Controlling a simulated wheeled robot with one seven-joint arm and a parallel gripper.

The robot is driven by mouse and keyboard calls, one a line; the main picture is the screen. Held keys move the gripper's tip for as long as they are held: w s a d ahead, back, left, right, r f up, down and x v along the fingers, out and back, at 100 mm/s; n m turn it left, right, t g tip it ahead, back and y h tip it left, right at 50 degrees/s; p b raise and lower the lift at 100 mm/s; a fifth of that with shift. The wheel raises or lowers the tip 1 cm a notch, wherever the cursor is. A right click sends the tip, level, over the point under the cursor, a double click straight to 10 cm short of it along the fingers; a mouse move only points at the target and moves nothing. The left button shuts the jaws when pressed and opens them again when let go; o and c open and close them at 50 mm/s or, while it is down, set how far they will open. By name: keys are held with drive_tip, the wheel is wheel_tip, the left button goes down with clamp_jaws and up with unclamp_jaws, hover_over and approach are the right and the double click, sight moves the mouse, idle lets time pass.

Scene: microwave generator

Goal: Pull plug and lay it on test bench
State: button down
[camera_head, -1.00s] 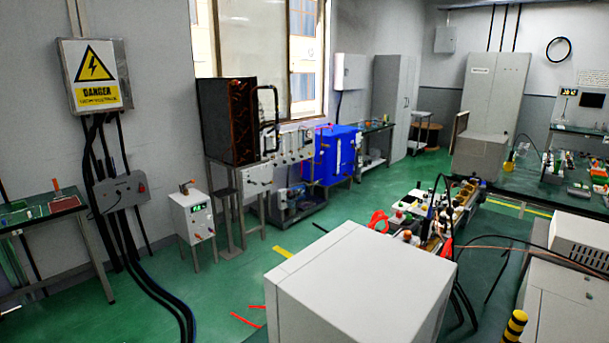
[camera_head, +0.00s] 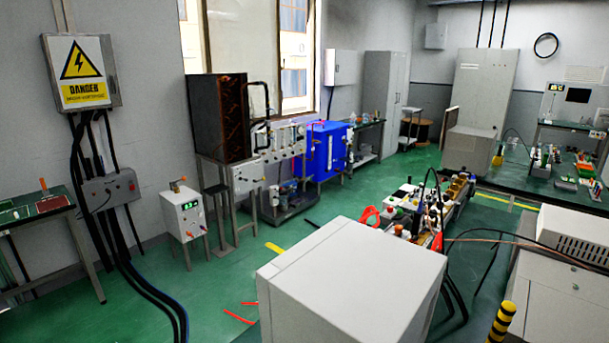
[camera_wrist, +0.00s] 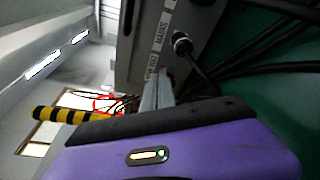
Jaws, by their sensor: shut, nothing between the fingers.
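In the wrist view my gripper (camera_wrist: 157,92) has its grey fingers together and empty, beyond its purple body. The fingertips are close to a grey panel (camera_wrist: 150,40) with white labels. A black plug-like connector (camera_wrist: 182,44) with a black cable sits on this panel, to the right of and above the fingers, apart from them. I cannot tell for certain that it is the task's plug. A green-topped bench (camera_head: 515,180), possibly the test bench, stands at the right in the head view. My gripper does not show in the head view.
A large light cabinet (camera_head: 350,270) fills the near middle. Wires and small parts crowd a narrow table (camera_head: 465,200) behind it. A yellow-black striped post (camera_head: 502,322) is near right. Thick black cables (camera_wrist: 265,50) run beside the panel. Green floor (camera_head: 225,275) is open at left.

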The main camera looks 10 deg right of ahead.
drive_tip(key=shift+g+h, duration=0.3)
drive_tip(key=shift+h, duration=0.1)
drive_tip(key=s+d+f+b, duration=0.1)
drive_tip(key=s+d+f, duration=0.1)
drive_tip(key=shift+s+d+b, duration=0.1)
drive_tip(key=shift+s+b, duration=0.25)
drive_tip(key=shift+s, duration=0.05)
drive_tip(key=shift+s+f+b, duration=0.1)
drive_tip(key=shift+f+b, duration=0.25)
drive_tip(key=shift+b, duration=0.15)
drive_tip(key=w+a, duration=0.1)
drive_tip(key=w+a+y, duration=0.1)
drive_tip(key=a, duration=0.1)
drive_tip(key=shift+w+r+t, duration=0.1)
drive_tip(key=shift+t, duration=0.3)
drive_tip(key=shift+s+d+r+b+x, duration=0.15)
drive_tip(key=shift+d+x, duration=0.05)
drive_tip(key=shift+x, duration=0.95)
drive_tip(key=shift+s+d+r+b+x, duration=0.1)
drive_tip(key=shift+d+r+b+x, duration=0.1)
drive_tip(key=shift+x, duration=0.9)
drive_tip(key=shift+s+d+r+b+x, duration=0.1)
drive_tip(key=shift+s+d+b+x, duration=0.1)
drive_tip(key=shift+x, duration=0.95)
drive_tip(key=shift+w, duration=0.1)
drive_tip(key=shift+w+a+f, duration=0.1)
drive_tip(key=shift+w+a, duration=0.05)
